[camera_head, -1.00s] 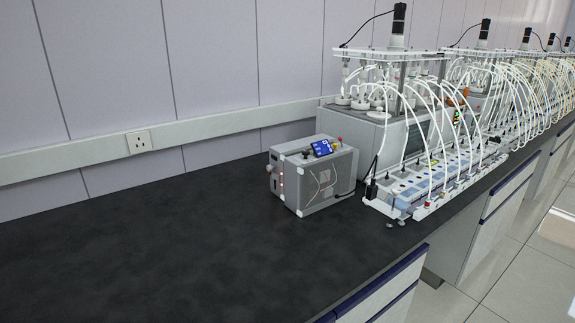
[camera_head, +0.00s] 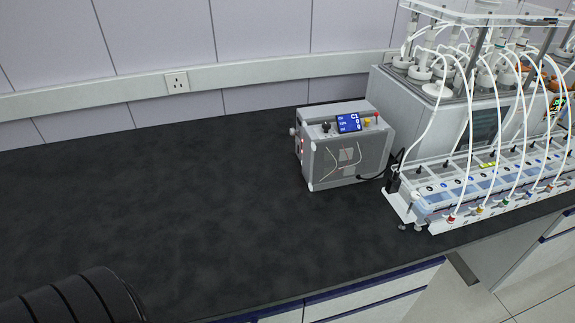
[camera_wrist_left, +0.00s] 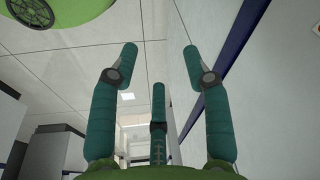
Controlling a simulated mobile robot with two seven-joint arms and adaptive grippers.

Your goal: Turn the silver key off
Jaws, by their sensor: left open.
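A grey control box (camera_head: 345,148) stands on the dark bench near the middle of the head view. Its top carries a blue display (camera_head: 348,122), a dark knob-like part (camera_head: 326,127), a yellow part (camera_head: 366,122) and a red part (camera_head: 376,115). The silver key is too small to make out for certain on this box. My left gripper (camera_wrist_left: 160,62) shows in the left wrist view with its teal fingers spread and nothing between them. It is away from the box. My right gripper is not in view.
A reactor rig with white tubes (camera_head: 480,150) stands right of the box, joined by a black cable. A wall socket (camera_head: 176,82) is behind. The black bench (camera_head: 180,200) is clear left of the box. Blue-edged drawers (camera_head: 375,290) line its front.

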